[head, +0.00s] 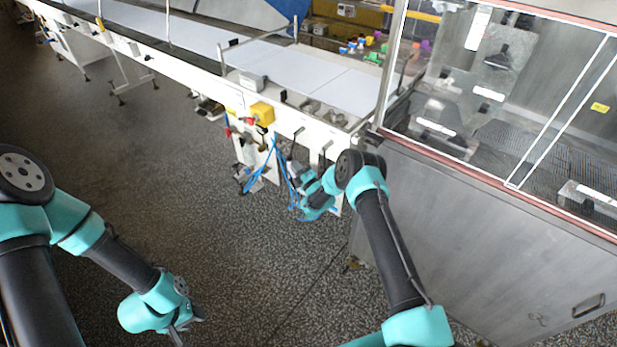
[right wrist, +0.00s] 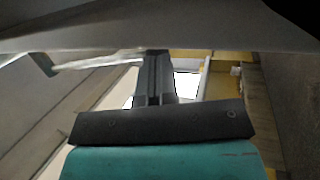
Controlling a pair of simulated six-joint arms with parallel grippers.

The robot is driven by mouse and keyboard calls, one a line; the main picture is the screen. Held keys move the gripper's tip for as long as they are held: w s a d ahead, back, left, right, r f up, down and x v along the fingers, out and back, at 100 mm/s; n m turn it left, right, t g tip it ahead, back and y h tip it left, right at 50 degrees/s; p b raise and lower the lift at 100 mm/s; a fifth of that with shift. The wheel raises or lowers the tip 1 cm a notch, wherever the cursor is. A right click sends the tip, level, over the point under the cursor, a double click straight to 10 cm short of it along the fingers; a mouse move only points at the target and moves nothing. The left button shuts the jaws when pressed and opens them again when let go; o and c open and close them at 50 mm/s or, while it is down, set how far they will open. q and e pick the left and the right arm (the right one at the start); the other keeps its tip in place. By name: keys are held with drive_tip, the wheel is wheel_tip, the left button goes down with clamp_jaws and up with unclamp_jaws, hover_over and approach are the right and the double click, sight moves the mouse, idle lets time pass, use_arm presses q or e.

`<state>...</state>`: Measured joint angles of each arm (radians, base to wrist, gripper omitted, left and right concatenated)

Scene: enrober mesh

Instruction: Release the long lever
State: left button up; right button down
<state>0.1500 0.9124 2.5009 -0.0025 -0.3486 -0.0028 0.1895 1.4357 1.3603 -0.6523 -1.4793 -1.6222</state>
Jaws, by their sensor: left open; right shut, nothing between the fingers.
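Slim dark handles hang on the white conveyor frame, one of them (head: 326,153) just above my right wrist in the head view; I cannot tell for sure which is the long lever. My right gripper (head: 296,169) is beside the frame, below these handles, partly hidden by my own wrist. In the right wrist view its dark fingers (right wrist: 154,78) are together with nothing between them. A pale bar (right wrist: 95,62) with a dark end lies beyond them, apart from the fingers as far as I can see. My left gripper (head: 186,328) is open and empty, low over the floor.
The white conveyor (head: 320,75) runs to the glass-fronted machine (head: 490,100). Its grey metal cabinet (head: 480,240) stands right of my right arm. A yellow box (head: 262,113) and blue hoses (head: 262,165) are left of my right gripper.

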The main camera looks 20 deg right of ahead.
drive_tip(key=s+d, duration=0.4)
drive_tip(key=s, duration=0.7)
drive_tip(key=shift+s+d, duration=0.4)
drive_tip(key=shift+f, duration=0.2)
drive_tip(key=m, duration=0.5)
drive_tip(key=f+m+y, duration=0.1)
drive_tip(key=m, duration=0.4)
drive_tip(key=m+y, duration=0.1)
drive_tip(key=m, duration=0.4)
drive_tip(key=shift+d+f+m+t, duration=0.3)
drive_tip(key=shift+d+m+t, duration=0.05)
drive_tip(key=shift+m+t, duration=0.05)
